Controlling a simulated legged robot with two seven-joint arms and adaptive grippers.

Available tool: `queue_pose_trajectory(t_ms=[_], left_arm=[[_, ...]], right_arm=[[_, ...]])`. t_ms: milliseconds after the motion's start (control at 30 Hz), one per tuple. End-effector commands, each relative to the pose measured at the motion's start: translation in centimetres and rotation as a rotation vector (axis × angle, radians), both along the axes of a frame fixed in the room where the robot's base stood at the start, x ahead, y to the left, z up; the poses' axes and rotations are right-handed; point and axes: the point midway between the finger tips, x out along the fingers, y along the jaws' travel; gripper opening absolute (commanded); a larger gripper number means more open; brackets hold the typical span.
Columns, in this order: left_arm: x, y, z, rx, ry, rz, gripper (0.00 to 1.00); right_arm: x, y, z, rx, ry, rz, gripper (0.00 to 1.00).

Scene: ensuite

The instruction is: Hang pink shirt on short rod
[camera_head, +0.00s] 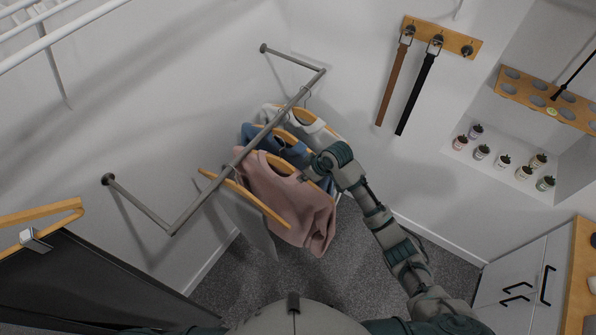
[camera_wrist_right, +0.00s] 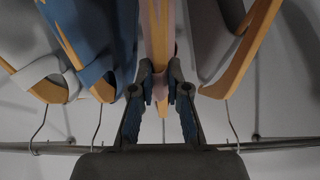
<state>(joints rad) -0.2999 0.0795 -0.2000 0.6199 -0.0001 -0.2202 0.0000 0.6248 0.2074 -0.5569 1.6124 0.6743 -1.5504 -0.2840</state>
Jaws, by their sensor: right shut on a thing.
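The pink shirt (camera_head: 290,205) is on a wooden hanger among other garments beside the grey wall-mounted rod (camera_head: 190,214). My right gripper (camera_head: 308,174) is at the shirt's upper right side. The rod (camera_wrist_right: 270,145) crosses low in that view, behind the gripper. My left gripper is not in view.
A blue garment (camera_head: 262,140) and a pale one (camera_head: 316,128) hang on one side of the pink shirt, a grey one (camera_head: 247,222) on the other. Belts (camera_head: 416,95) hang on the wall. A cabinet (camera_head: 515,285) stands at lower right. The carpet (camera_head: 365,265) is clear.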

Motion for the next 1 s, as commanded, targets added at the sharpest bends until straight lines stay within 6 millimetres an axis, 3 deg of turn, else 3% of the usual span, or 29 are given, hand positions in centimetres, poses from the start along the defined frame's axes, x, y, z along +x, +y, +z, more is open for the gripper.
queue_pose_trajectory(t_ms=[700,1000], left_arm=[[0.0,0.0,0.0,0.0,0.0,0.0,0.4],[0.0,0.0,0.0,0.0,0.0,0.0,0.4]], right_arm=[[-3.6,-5.0,0.0,0.0,-0.002,-0.001,0.0],[-4.4,-6.1,0.1,0.001,-0.002,0.0,0.0]])
